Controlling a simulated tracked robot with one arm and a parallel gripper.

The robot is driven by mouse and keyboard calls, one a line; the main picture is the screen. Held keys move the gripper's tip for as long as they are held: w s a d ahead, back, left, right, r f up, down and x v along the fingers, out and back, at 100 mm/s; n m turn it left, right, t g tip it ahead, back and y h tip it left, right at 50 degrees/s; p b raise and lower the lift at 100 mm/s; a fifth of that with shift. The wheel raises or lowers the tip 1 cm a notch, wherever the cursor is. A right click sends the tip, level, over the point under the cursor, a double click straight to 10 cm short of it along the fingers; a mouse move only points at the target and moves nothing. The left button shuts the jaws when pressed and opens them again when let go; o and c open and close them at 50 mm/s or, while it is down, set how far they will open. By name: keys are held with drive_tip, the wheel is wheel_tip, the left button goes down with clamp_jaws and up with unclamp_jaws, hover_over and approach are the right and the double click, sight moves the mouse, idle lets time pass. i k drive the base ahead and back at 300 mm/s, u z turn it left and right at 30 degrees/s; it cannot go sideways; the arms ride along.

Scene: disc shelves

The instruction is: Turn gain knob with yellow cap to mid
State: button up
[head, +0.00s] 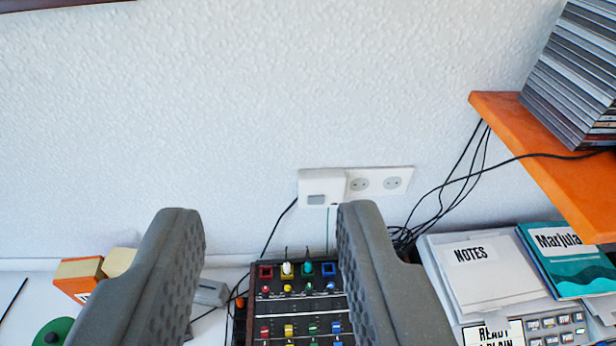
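A dark mixer panel (305,305) lies on the white table at the bottom centre, with columns of coloured controls in red, yellow, green and blue. A small yellow-capped knob (287,289) shows in its second column, below a pale yellowish plug-like piece (287,269). A yellow fader cap (289,330) sits lower in the same column. I cannot read which way the knob points. My gripper (272,225) is open and empty, its two grey fingers wide apart. In the picture the mixer appears between them, and the right finger hides its right edge. The mixer's lower part is cut off.
A white wall socket with adapter (357,184) is behind the mixer, with black cables trailing. An orange shelf (545,170) carries stacked discs (575,75) at right. Notes and booklets (480,270) lie below it. An orange box (78,275) and green disc (54,333) stand at left.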

sight(287, 290)
drive_tip(key=u, duration=0.5)
drive_tip(key=k, duration=1.4)
drive_tip(key=z, duration=0.55)
drive_tip(key=i, duration=1)
drive_tip(key=u, duration=0.3)
